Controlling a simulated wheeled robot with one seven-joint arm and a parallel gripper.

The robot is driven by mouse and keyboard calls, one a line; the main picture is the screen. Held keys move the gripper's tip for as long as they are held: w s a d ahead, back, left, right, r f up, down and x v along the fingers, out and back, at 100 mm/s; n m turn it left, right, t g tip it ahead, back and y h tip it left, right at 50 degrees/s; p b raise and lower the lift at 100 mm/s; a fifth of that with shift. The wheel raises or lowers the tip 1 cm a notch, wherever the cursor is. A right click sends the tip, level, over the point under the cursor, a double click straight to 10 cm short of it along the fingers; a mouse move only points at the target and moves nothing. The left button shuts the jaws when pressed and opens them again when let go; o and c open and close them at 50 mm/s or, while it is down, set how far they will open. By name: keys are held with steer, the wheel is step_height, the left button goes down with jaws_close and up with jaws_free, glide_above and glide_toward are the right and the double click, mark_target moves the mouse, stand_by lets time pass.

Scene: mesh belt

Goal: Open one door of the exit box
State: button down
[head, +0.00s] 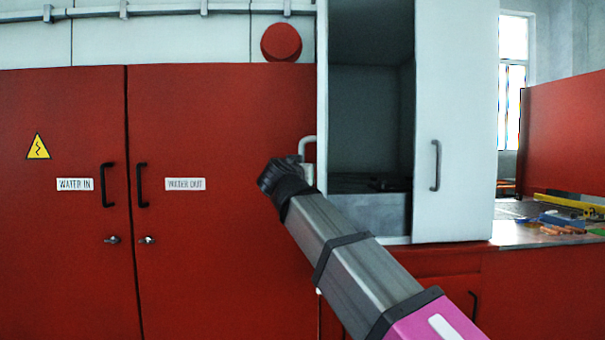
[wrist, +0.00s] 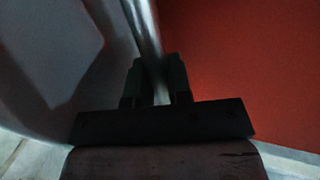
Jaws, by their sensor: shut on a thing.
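The pale grey exit box (head: 370,185) stands right of the red cabinets in the head view. Its left half is open onto a dark interior; the left door (head: 322,100) shows nearly edge-on. Its pale handle (head: 308,141) sticks out to the left. The right door (head: 465,110) has a grey handle (head: 436,165); whether it is fully closed is hard to tell. My gripper (head: 297,165) is at the left handle, its fingers partly hidden by my wrist. In the wrist view, my gripper (wrist: 158,85) is shut on the metal bar of that handle (wrist: 143,30).
Red cabinet doors (head: 220,250) with black handles fill the left, close to my gripper. A round red fitting (head: 281,42) is above them. A worktop (head: 510,236) with tools lies at the right. Pale floor (wrist: 30,158) shows in the wrist view.

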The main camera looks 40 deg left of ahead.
steer(key=c, duration=1.1)
jaws_free()
steer(key=v, duration=1)
steer(key=shift+s+d, duration=0.15)
steer(key=shift+s, duration=0.15)
steer(key=shift+s, duration=0.1)
